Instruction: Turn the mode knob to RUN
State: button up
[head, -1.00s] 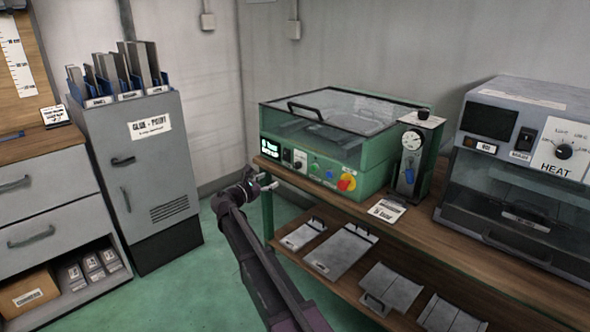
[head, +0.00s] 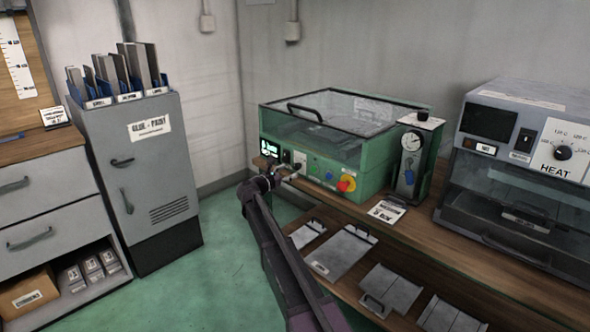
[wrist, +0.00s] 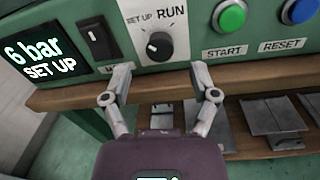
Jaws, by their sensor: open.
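The mode knob (wrist: 159,45) is a round black knob on a white plate marked SET UP and RUN in the wrist view. Its white mark points to the upper left, on the SET UP side. The lit display (wrist: 43,51) reads "6 bar SET UP". My gripper (wrist: 160,75) is open, its two fingers apart just below and in front of the knob, with nothing between them. In the head view my gripper (head: 285,174) is at the front of the green machine (head: 330,180) and hides part of its panel.
A black rocker switch (wrist: 97,38) sits left of the knob. The green START button (wrist: 229,17) and blue RESET button (wrist: 299,10) are to its right. The wooden bench edge (wrist: 240,82) runs below the panel. A red-and-yellow knob (head: 347,184) is farther right.

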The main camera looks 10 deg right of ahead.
aim_at(295, 168)
jog(key=shift+x, duration=1.95)
jog(key=shift+c, duration=0.2)
grip_shut()
